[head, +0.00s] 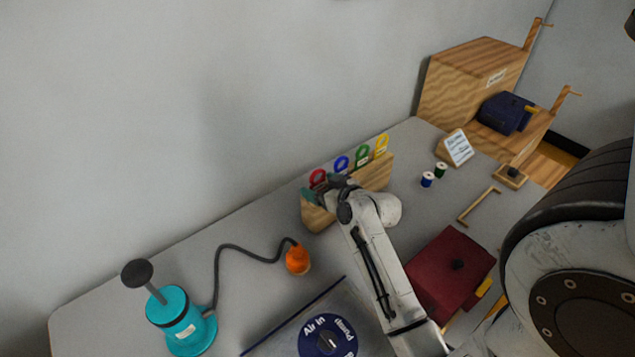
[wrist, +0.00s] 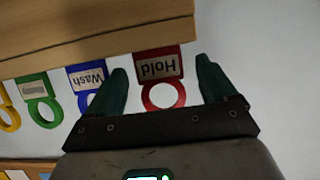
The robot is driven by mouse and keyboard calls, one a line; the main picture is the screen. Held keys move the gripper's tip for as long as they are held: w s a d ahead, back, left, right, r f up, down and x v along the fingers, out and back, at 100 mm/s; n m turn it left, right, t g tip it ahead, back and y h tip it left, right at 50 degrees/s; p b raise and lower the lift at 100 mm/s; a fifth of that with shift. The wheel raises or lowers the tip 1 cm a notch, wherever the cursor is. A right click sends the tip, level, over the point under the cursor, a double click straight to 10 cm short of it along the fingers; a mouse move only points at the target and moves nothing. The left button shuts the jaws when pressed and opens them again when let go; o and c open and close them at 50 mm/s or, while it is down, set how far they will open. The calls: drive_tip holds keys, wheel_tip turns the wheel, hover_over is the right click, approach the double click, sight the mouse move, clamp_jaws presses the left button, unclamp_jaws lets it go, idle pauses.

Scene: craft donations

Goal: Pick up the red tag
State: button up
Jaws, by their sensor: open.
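The red tag (head: 318,177) stands at the left end of a wooden rack (head: 375,177) against the wall in the head view. In the wrist view the red tag (wrist: 160,68) reads "Hold" upside down, with its ring towards my gripper. My gripper (wrist: 165,78) is open, with one green finger on each side of the tag and gaps between. The tag's body meets the rack's wooden edge (wrist: 90,35). My gripper (head: 322,192) also shows at the rack's left end in the head view, where it partly hides the rack.
Blue (head: 341,163), green (head: 362,155) and yellow (head: 381,145) tags stand to the right of the red one. A teal pump (head: 182,320) with a black hose leads to an orange piece (head: 297,259). A dark red box (head: 450,275) lies right of my arm.

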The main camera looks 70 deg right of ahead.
drive_tip(key=shift+w+d+f, duration=0.3)
drive_tip(key=shift+w+d, duration=0.05)
drive_tip(key=shift+w, duration=0.2)
drive_tip(key=c, duration=1)
